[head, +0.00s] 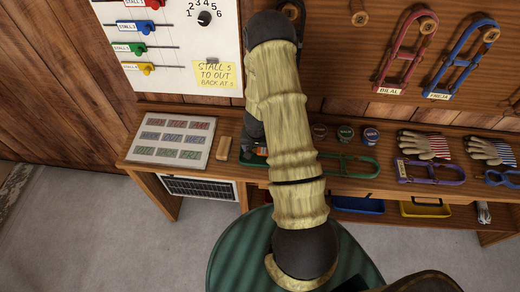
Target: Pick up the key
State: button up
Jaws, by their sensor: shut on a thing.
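My arm crosses the middle of the view and hides much of the wooden bench (225,178) behind it. My gripper (254,148) is only partly seen, dark, at the left edge of the arm, low over the bench. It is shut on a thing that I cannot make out. A small orange and blue patch (262,151) shows beside the arm there. I cannot make out a key anywhere in view. A green metal frame (350,168) lies on the bench to the right of the arm, and green also shows on the arm's left.
A panel of labelled buttons (172,141) and a small wooden block (223,148) are left on the bench. Several round tins (345,134), a purple frame (432,176) and gloves (425,146) are right. Red (404,50) and blue frames (462,60) hang above. A green round top (225,255) stands in front.

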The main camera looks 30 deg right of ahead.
aim_at(258, 151)
notch_tip(258, 151, up, 10)
jog(key=p, duration=0.1)
jog(key=shift+p, duration=0.3)
dwell(0.5)
